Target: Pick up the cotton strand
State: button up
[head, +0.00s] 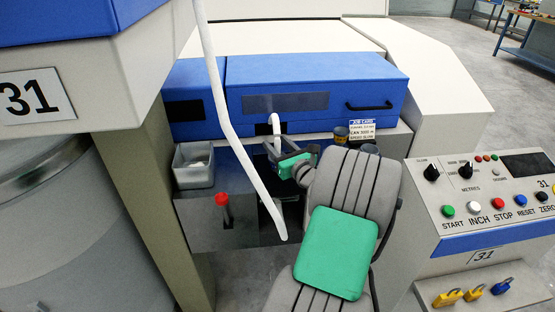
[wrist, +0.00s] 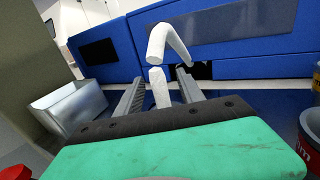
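The white cotton strand (head: 275,122) comes out of a dark slot in the blue machine front and bends downward. In the wrist view its bent upper part (wrist: 168,38) shows above my fingers. A lower white piece (wrist: 160,90) stands between the fingers; I cannot tell whether the two pieces join. My gripper (head: 281,143) faces the slot, and it shows in the wrist view (wrist: 160,76) with its two fingers apart. Gaps show on both sides of the white piece. The fingers look open and not closed on anything.
A long white hose-like length (head: 226,115) hangs from above, left of my gripper. A grey bin (head: 194,166) and a red-topped lever (head: 224,205) are at left. A control panel (head: 490,195) stands at right. The blue cover (head: 310,75) is close ahead.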

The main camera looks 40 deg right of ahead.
grip_shut()
dwell(1.2)
